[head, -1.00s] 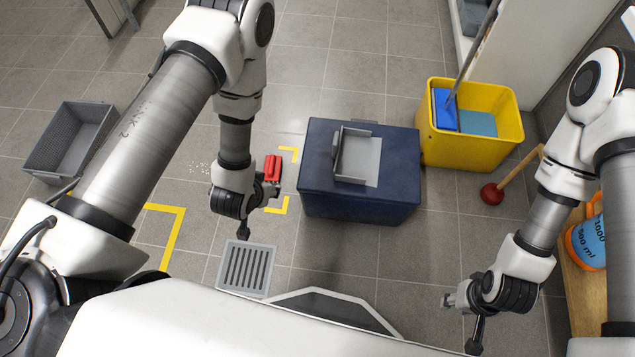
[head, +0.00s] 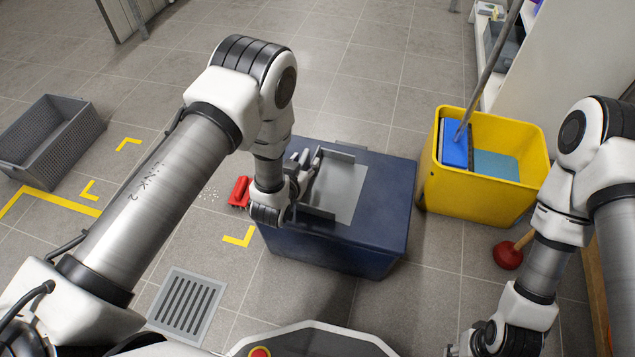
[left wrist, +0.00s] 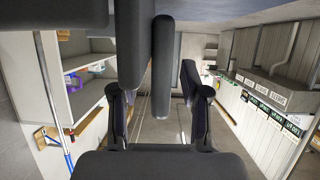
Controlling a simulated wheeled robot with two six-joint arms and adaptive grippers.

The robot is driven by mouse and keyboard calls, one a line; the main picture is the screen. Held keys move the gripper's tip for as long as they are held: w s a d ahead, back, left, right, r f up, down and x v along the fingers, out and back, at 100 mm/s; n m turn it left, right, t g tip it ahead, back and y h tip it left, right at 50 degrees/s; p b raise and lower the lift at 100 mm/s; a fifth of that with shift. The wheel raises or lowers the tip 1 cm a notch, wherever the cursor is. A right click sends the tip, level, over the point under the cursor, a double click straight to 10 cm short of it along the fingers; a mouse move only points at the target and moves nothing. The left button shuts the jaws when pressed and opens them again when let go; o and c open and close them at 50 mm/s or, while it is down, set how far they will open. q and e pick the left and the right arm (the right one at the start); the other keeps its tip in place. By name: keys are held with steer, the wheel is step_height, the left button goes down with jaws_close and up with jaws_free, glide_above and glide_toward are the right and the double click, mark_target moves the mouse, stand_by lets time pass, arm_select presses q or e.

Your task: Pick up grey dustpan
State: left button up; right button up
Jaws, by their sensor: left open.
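The grey dustpan (head: 343,190) lies on the lid of a dark blue box (head: 385,205) in the head view. My left gripper (head: 308,170) is open at the dustpan's left side, close to its raised edge. I cannot tell whether they touch. In the left wrist view my open fingers (left wrist: 160,100) stand apart. A dark bar shows between them, and I cannot identify it. The dustpan's handle is not clearly seen. My right gripper (head: 468,345) is at the bottom edge of the head view, partly cut off.
A yellow mop bucket (head: 430,185) stands right of the box, with a red plunger (head: 508,255) near it. A red object (head: 239,191) lies on the floor left of the box. A grey crate (head: 50,140) is far left. A floor drain (head: 187,305) lies in front.

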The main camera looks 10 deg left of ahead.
arm_select(q)
steer(key=shift+w, duration=0.2)
jaws_close()
